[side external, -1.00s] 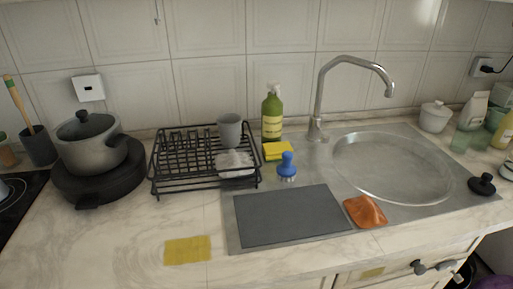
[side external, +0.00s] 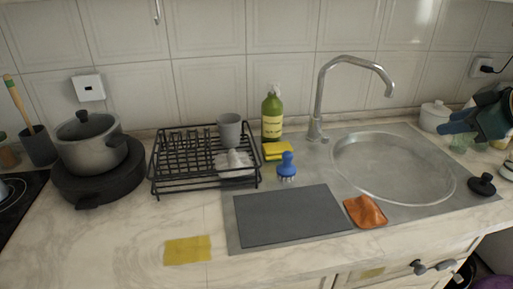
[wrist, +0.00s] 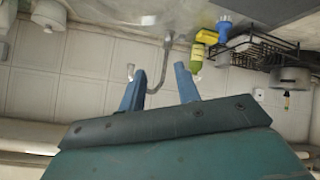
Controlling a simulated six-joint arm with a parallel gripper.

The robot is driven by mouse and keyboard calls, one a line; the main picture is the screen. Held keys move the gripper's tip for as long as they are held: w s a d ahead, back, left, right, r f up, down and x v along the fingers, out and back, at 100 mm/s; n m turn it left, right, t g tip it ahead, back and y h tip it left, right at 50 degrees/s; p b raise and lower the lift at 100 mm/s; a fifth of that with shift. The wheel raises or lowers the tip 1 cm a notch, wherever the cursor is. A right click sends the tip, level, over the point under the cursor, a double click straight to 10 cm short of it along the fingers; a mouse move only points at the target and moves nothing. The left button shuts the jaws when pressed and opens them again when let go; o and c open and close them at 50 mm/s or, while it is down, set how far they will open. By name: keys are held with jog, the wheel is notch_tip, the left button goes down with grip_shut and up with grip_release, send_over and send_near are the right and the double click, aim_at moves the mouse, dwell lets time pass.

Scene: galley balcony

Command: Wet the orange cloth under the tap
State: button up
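The orange cloth (side external: 366,211) lies crumpled on the grey metal surround at the front edge of the round sink (side external: 390,170), right of the dark grey mat. The tap (side external: 318,100) stands behind the sink, with its curved spout over the basin; it also shows in the wrist view (wrist: 166,60). My gripper (side external: 446,122) is at the right edge of the side view, raised in front of the white pot, away from the cloth. In the wrist view its two blue fingers (wrist: 160,70) are spread with nothing between them. I do not make out the cloth there.
A dark mat (side external: 292,215), blue brush (side external: 287,167), yellow sponge (side external: 277,151) and green bottle (side external: 272,118) stand left of the sink. A black rack (side external: 190,165) is farther left. A black stopper (side external: 482,185) lies right of the sink. A yellow cloth (side external: 187,250) lies on the front counter.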

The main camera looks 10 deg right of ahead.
jog(key=w+a+f+n+t, duration=0.2)
jog(key=w+a+f+n, duration=0.1)
jog(key=w, duration=0.8)
jog(key=w+a+f+n+t+y, duration=0.2)
jog(key=w+a+f+n+t, duration=0.15)
jog(key=w+f, duration=0.75)
jog(key=n+t, duration=0.2)
jog(key=n, duration=0.1)
send_near(323, 134)
jog(key=shift+w+d+r+m+g+y, duration=0.1)
jog(key=shift+w+r+m+g+y, duration=0.05)
jog(key=shift+w, duration=0.45)
jog(key=shift+w+r+m+g+y, duration=0.1)
jog(key=shift+w+y, duration=0.05)
jog(key=shift+w, duration=0.45)
jog(key=shift+f, duration=0.6)
jog(key=shift+w, duration=0.2)
jog(key=shift+w+a, duration=0.3)
jog(key=shift+w, duration=0.85)
jog(key=shift+w+a, duration=0.25)
jog(key=shift+w, duration=0.95)
jog(key=shift+w+a, duration=0.3)
jog(key=shift+w, duration=0.85)
grip_shut()
